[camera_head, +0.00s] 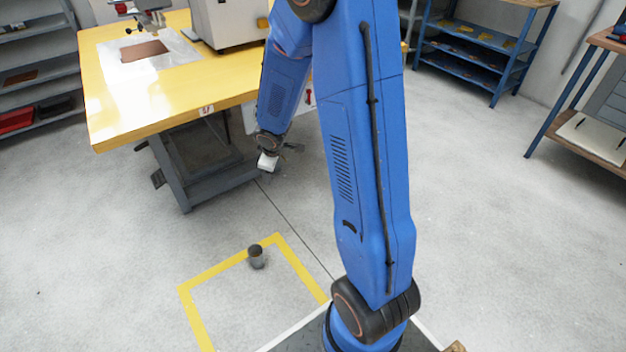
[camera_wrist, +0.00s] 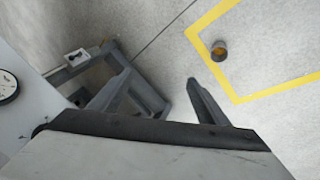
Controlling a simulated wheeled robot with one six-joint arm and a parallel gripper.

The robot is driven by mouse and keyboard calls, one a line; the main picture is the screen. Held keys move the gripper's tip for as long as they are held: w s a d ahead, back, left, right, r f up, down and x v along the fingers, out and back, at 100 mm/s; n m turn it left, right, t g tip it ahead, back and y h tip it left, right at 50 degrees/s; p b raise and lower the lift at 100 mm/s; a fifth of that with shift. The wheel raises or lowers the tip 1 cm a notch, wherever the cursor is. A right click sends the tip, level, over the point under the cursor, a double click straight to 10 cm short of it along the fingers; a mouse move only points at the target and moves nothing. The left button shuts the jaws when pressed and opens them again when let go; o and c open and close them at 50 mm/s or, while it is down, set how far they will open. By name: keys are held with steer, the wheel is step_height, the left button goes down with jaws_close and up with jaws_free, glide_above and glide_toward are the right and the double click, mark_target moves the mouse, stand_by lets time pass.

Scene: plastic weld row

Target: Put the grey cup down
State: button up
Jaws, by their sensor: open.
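The grey cup (camera_head: 256,257) stands upright on the floor, just inside the far corner of a yellow taped outline (camera_head: 222,269). In the wrist view the cup (camera_wrist: 219,49) shows its rim and an orange-brown inside, near the corner of the yellow tape (camera_wrist: 262,94). My gripper (camera_head: 268,163) hangs near the yellow-topped table's leg, well above and away from the cup. In the wrist view my gripper (camera_wrist: 160,88) has its two dark fingers spread wide with nothing between them.
The yellow-topped table (camera_head: 120,110) with a white machine (camera_head: 230,20) stands at the upper left, its grey metal base (camera_head: 200,170) near my gripper. A blue shelf rack (camera_head: 475,55) and a wooden-topped bench (camera_head: 590,140) stand at the right. The floor around the tape is clear.

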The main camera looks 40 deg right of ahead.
steer(key=s+r+m+h, duration=0.1)
steer(key=s+r+m, duration=0.1)
steer(key=s+r, duration=0.55)
steer(key=s+r+m, duration=0.2)
steer(key=s+r, duration=0.3)
steer(key=r, duration=0.5)
steer(key=s+a+r+m+y, duration=0.1)
steer(key=s+a+r+m, duration=0.1)
steer(key=s, duration=0.9)
steer(key=s+a+r+m+y, duration=0.1)
steer(key=s+a+r, duration=0.3)
steer(key=s, duration=0.6)
steer(key=shift+s+a+r+m, duration=0.25)
steer(key=shift+s+r+m, duration=0.2)
steer(key=shift+r, duration=0.45)
